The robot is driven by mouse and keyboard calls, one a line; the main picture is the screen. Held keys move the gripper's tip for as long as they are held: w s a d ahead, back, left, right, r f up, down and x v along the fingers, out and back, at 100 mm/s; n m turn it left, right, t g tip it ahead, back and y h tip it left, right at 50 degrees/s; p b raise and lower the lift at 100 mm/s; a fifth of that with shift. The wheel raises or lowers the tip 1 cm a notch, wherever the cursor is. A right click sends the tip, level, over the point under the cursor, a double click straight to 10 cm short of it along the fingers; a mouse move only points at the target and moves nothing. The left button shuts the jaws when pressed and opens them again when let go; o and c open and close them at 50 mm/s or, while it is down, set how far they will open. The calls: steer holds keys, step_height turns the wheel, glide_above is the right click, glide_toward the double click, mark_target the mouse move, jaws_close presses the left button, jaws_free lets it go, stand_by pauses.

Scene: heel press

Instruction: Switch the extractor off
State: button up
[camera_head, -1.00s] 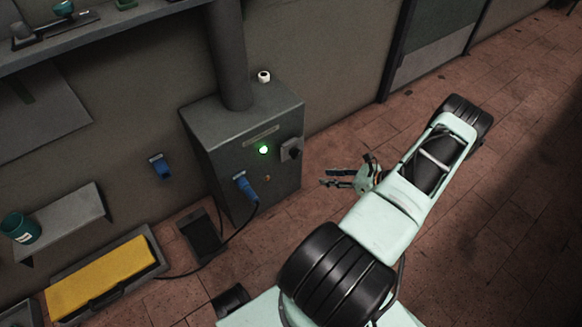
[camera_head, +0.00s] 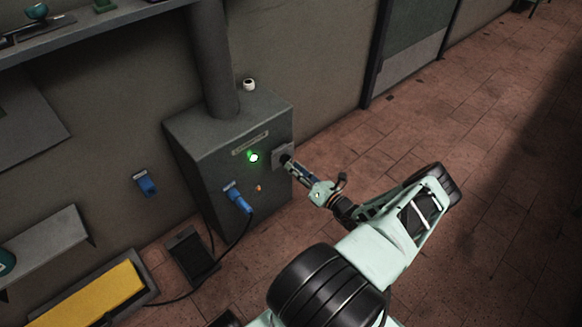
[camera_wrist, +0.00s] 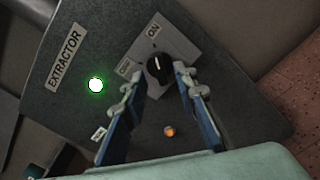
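The extractor (camera_head: 215,150) is a grey metal box against the wall with a duct rising from its top. Its label reads EXTRACTOR in the wrist view. A green lamp (camera_wrist: 96,85) is lit on its face; it also shows in the head view (camera_head: 253,157). A black rotary knob (camera_wrist: 158,70) sits on a light plate with OFF and ON marks, and its white line points towards ON. My gripper (camera_wrist: 155,80) is open, with its two fingertips on either side of the knob's lower part. I cannot tell whether they touch it. In the head view my gripper (camera_head: 288,163) reaches the knob plate.
A small orange light (camera_wrist: 169,131) is on the box below the knob. A blue plug (camera_head: 237,200) with a black cable is on the box front. A yellow pad (camera_head: 95,298) lies at lower left. The brick floor at right is clear.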

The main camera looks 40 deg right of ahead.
steer(key=shift+w, duration=1.25)
steer(key=shift+a, duration=0.1)
jaws_close()
